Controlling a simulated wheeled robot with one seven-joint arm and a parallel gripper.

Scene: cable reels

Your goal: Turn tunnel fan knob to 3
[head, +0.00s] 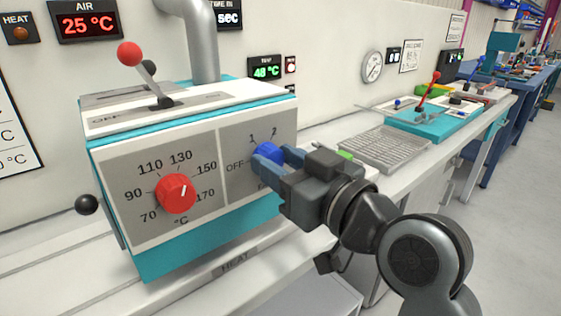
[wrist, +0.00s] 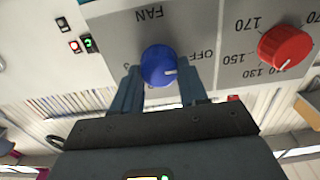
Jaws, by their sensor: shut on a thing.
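The blue fan knob (head: 267,152) is on the right half of the heater box's grey front panel. The dial marks OFF, 1 and 2 show around it in the head view; 3 is hidden there by my gripper. In the wrist view, upside down, the blue knob (wrist: 156,62) has a white pointer mark on the side towards OFF, and a 3 is on the opposite side. My gripper (head: 274,163) has its blue fingers on both sides of the knob and is shut on it. The fingers (wrist: 161,88) also show in the wrist view.
A red temperature knob (head: 175,193) is left of the fan knob. A red-balled lever (head: 130,54) stands on the box top, and a black ball (head: 87,204) sticks out at its left. A grey ribbed tray (head: 385,150) lies on the bench to the right.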

